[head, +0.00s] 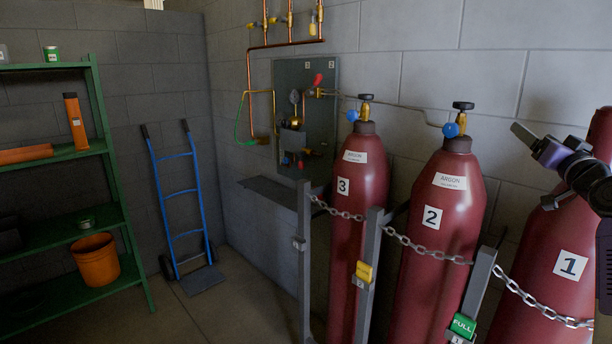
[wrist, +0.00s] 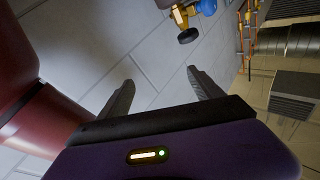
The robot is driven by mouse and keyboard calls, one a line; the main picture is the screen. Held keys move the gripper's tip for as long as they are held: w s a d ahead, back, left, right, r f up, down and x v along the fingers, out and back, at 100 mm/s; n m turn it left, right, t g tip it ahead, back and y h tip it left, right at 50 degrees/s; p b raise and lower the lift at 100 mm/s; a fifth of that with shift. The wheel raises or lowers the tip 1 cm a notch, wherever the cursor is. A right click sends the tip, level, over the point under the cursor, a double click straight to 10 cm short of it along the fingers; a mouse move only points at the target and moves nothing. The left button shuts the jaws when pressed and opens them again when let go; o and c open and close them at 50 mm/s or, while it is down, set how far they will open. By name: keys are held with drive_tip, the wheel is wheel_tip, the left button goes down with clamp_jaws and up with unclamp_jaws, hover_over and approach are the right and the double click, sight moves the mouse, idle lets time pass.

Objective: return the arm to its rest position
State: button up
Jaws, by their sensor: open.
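My gripper (head: 522,134) is at the right edge of the head view, in front of the wall and close to the top of the red cylinder marked 1 (head: 545,285). In the wrist view my gripper (wrist: 160,78) has its two dark fingers spread apart, with only wall between them. It holds nothing. Part of a red cylinder (wrist: 35,90) fills the left side of the wrist view. A valve with a black knob (wrist: 188,36) shows beyond the fingertips.
Argon cylinders 2 (head: 425,255) and 3 (head: 350,245) stand chained (head: 425,252) between grey posts (head: 368,270). A gas panel (head: 305,110) hangs on the wall. A blue hand truck (head: 180,200) and green shelf (head: 60,235) stand left. Some floor between is clear.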

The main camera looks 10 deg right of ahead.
drive_tip(key=s+a+f+m+h, duration=0.1)
drive_tip(key=s+a+f, duration=0.2)
drive_tip(key=f, duration=0.5)
drive_tip(key=s+a+f+h, duration=0.2)
drive_tip(key=s+a+f, duration=0.1)
drive_tip(key=f, duration=0.5)
drive_tip(key=s+a+f, duration=1.1)
drive_tip(key=s+f, duration=0.1)
drive_tip(key=s+a+f+n+g+y, duration=0.1)
drive_tip(key=s+a+f+n+y, duration=0.1)
drive_tip(key=s+a, duration=0.5)
drive_tip(key=s+a+f+n+g+y, duration=0.2)
drive_tip(key=s+a, duration=0.6)
drive_tip(key=s, duration=1.1)
drive_tip(key=s+a+f+n+g+y, duration=0.2)
drive_tip(key=s+a+f, duration=0.4)
drive_tip(key=s, duration=0.7)
drive_tip(key=shift+s+a+n+y, duration=0.2)
drive_tip(key=shift+a+n+y, duration=0.1)
drive_tip(key=shift+a+y, duration=0.35)
